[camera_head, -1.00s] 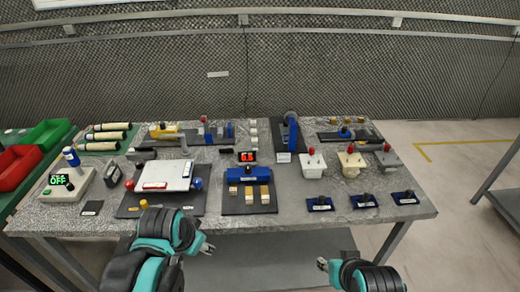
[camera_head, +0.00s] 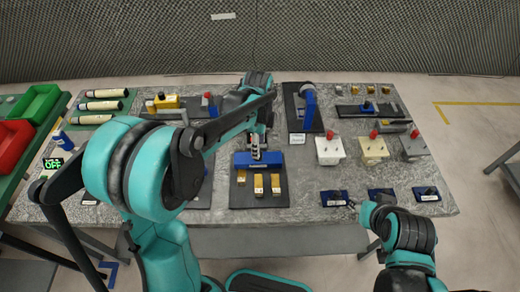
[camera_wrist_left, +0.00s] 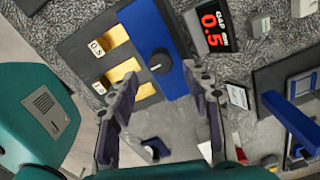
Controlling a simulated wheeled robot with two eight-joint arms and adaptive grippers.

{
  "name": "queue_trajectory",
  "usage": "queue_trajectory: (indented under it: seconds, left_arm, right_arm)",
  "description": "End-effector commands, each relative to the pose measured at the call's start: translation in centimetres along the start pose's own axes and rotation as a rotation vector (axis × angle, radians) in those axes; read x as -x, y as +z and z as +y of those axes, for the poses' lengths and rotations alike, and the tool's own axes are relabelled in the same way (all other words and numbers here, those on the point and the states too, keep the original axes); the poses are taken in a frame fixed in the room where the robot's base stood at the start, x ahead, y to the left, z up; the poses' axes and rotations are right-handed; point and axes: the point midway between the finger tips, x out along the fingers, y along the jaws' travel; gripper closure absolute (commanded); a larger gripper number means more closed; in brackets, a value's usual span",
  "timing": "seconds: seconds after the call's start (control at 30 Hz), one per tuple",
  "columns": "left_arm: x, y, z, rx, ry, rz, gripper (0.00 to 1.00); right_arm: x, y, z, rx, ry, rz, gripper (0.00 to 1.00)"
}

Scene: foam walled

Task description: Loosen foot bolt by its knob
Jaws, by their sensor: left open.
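A black round knob (camera_wrist_left: 158,62) with a white mark sits on top of a blue bar (camera_wrist_left: 176,72) on a dark board. I take it for the foot bolt's knob, though no label says so. In the head view the blue bar (camera_head: 243,161) is at the middle of the table, and my gripper hides its knob. My left gripper (camera_head: 256,156) is over the bar from above. In the wrist view its open fingers (camera_wrist_left: 161,78) frame the knob, with visible space on both sides. Contact is not visible. My right gripper (camera_head: 352,205) is near the front edge; its finger opening is unclear.
A gap display (camera_wrist_left: 209,25) reads 0.5 beside the bar. Brass blocks (camera_head: 259,186) lie in front of it. A blue clamp stand (camera_head: 308,106) is behind right. A white block with a red knob (camera_head: 330,151) stands to the right. Small blue plates (camera_head: 334,198) line the front.

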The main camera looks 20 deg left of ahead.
Motion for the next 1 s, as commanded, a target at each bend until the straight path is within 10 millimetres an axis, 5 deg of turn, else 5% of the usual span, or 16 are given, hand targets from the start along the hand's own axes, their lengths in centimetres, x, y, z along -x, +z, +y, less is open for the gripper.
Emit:
queue_trajectory:
  seconds: [0.2, 0.57, 0.77, 1.0]
  left_arm:
    - [-3.2, 0.0, 0.0, 0.001, -0.001, 0.0, 0.51]
    - [-3.8, 0.0, 0.0, 0.002, -0.001, 0.0, 0.51]
    - [-3.8, 0.0, 0.0, 0.002, -0.001, 0.0, 0.98]
    - [-3.8, 0.0, 0.0, 0.008, -0.001, 0.0, 1.0]
  right_arm:
    - [-1.0, 0.7, 0.0, 0.0, 0.0, 0.0, 0.6]
    - [-1.1, 0.7, 0.0, 0.0, 0.0, 0.0, 0.6]
    - [-1.1, 0.7, 0.0, 0.0, 0.0, 0.0, 0.6]
    - [-1.1, 0.7, 0.0, 0.0, 0.0, 0.0, 0.6]
